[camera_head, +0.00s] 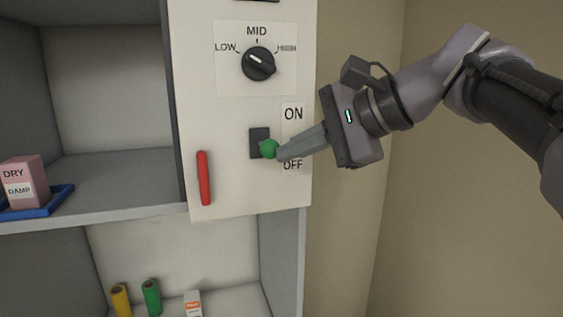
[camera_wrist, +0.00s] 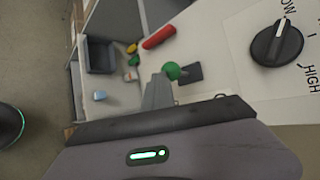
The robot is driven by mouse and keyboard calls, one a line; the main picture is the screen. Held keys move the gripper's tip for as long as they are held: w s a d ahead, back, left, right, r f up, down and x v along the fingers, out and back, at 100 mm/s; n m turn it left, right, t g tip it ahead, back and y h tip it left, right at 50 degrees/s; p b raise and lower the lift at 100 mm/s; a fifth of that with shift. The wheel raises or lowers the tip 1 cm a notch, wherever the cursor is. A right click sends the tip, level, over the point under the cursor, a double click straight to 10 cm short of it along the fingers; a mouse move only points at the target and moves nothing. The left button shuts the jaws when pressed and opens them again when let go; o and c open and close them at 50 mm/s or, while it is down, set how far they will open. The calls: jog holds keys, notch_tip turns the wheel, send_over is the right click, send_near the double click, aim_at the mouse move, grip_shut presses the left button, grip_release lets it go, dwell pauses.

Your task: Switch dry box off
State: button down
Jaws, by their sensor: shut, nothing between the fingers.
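The dry box has a pale front panel (camera_head: 225,110). On it is a dark switch plate (camera_head: 257,136) with a green ball-ended toggle (camera_head: 269,149), between the printed labels ON above and OFF below. The toggle's ball sits at the lower right of the plate. My gripper (camera_head: 283,150) is shut and empty, its fingertips at the ball, touching or very nearly so. In the wrist view the green ball (camera_wrist: 172,71) shows just beyond the fingertips, with the dark plate (camera_wrist: 191,73) beside it. The fingertips partly cover the switch area in the head view.
Above the switch is a black dial (camera_head: 258,64) marked LOW, MID and HIGH. A red handle (camera_head: 204,178) is at the panel's lower left. A pink DRY/DAMP box (camera_head: 25,180) stands in a blue tray (camera_head: 58,197) on the left shelf. Several small items stand on the shelf below.

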jog(key=shift+d+f+n+t+y+b, duration=0.1)
jog(key=shift+f+n+t+y+b, duration=0.3)
jog(key=shift+b, duration=0.75)
jog(key=shift+f+t+y+b, duration=0.1)
jog(key=shift+f+t+b, duration=0.3)
jog(key=shift+f+b, duration=0.55)
jog(key=shift+w+r, duration=0.1)
jog(key=shift+r, duration=0.25)
jog(key=shift+r+p, duration=0.55)
jog(key=shift+r, duration=0.2)
